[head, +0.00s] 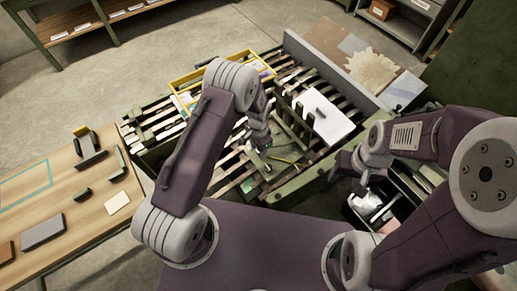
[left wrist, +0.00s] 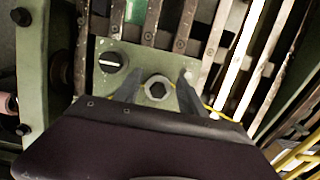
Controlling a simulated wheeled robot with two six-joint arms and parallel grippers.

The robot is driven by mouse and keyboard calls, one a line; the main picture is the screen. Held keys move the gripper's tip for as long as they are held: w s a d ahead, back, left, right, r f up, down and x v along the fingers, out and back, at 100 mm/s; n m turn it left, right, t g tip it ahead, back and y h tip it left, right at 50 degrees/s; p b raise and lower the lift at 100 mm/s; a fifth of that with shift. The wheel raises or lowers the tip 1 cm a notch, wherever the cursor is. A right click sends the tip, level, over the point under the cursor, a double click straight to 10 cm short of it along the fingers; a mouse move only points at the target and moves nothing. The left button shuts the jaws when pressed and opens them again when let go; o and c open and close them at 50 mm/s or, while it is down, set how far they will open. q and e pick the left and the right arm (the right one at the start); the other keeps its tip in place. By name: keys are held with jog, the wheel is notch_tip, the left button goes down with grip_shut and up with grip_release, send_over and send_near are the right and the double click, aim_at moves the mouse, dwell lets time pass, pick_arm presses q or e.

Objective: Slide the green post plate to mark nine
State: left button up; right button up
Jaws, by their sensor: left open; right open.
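The green post plate (left wrist: 112,50) shows in the left wrist view, lying across the slatted rails. It bears a grey hexagonal post (left wrist: 158,88) with a dark centre and a black slotted knob (left wrist: 111,62). My left gripper (left wrist: 160,82) is open, its two fingers on either side of the post, with visible gaps between. My right gripper (head: 362,184) is open and empty at the bed's right side. I cannot read any mark numbers.
A yellow-framed tray (head: 178,82) lies across the bed's far left. A white sheet (head: 326,117) lies right of my left gripper. A yellow cable (left wrist: 222,115) runs beside the plate. A wooden table (head: 60,185) with small dark parts stands left.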

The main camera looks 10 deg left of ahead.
pick_arm(q)
notch_tip(320, 180, up, 9)
jog(key=shift+r, duration=0.1)
dwell(0.3)
dwell(0.4)
jog(key=s+a+r+n+t, duration=0.2)
jog(key=a+r, duration=0.4)
jog(key=r, duration=0.6)
jog(key=s+a+f+n, duration=0.1)
jog(key=s+n, duration=0.6)
jog(key=s, duration=0.7)
jog(key=shift+a+g, duration=0.4)
jog(key=shift+a, duration=0.15)
